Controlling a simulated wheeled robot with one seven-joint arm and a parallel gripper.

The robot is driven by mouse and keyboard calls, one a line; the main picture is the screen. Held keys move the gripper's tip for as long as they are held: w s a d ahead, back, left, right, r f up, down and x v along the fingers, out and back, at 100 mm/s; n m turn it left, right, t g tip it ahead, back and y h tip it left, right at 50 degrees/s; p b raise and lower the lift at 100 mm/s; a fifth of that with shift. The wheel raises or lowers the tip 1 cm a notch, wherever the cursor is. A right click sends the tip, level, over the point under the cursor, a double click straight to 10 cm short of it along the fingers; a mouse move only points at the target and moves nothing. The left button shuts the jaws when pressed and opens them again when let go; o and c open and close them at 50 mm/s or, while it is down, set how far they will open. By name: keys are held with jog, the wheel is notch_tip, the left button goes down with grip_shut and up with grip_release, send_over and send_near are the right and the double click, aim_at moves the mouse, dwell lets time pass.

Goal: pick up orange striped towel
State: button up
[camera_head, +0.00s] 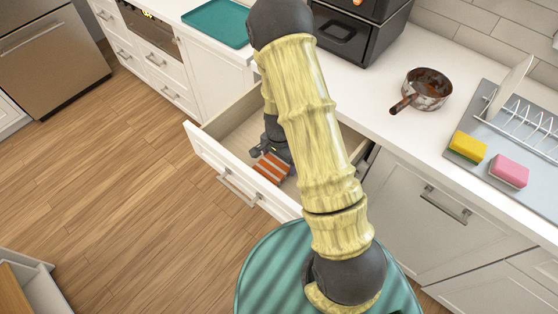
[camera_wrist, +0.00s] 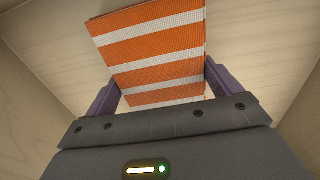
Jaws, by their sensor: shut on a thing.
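The orange and white striped towel (camera_head: 272,168) is inside the open drawer (camera_head: 240,172), seen in the head view. In the wrist view the towel (camera_wrist: 155,45) fills the space between the two purple fingers. My gripper (camera_head: 268,151) reaches down into the drawer and is shut on the towel. The gripper also shows in the wrist view (camera_wrist: 163,88), with one finger on each side of the towel. My arm hides the right part of the drawer in the head view. The light wooden drawer bottom and walls surround the towel in the wrist view.
The white counter (camera_head: 385,70) above holds a brown pan (camera_head: 428,87), a teal tray (camera_head: 217,22), a dark coffee appliance (camera_head: 352,38), a dish rack (camera_head: 525,122), a yellow sponge (camera_head: 468,147) and a pink sponge (camera_head: 509,170). Open wooden floor (camera_head: 120,180) lies left of the drawer.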

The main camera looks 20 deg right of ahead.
notch_tip(320, 180, up, 10)
jog(key=shift+f+p, duration=0.15)
jog(key=shift+p, duration=0.2)
dwell(0.4)
notch_tip(320, 180, up, 10)
jog(key=n+p, duration=1.1)
jog(key=p, duration=1.1)
send_over(279, 160)
jog(key=w, duration=0.3)
jog(key=shift+w+f, duration=0.15)
jog(key=shift+f, duration=0.05)
jog(key=shift+d, duration=0.1)
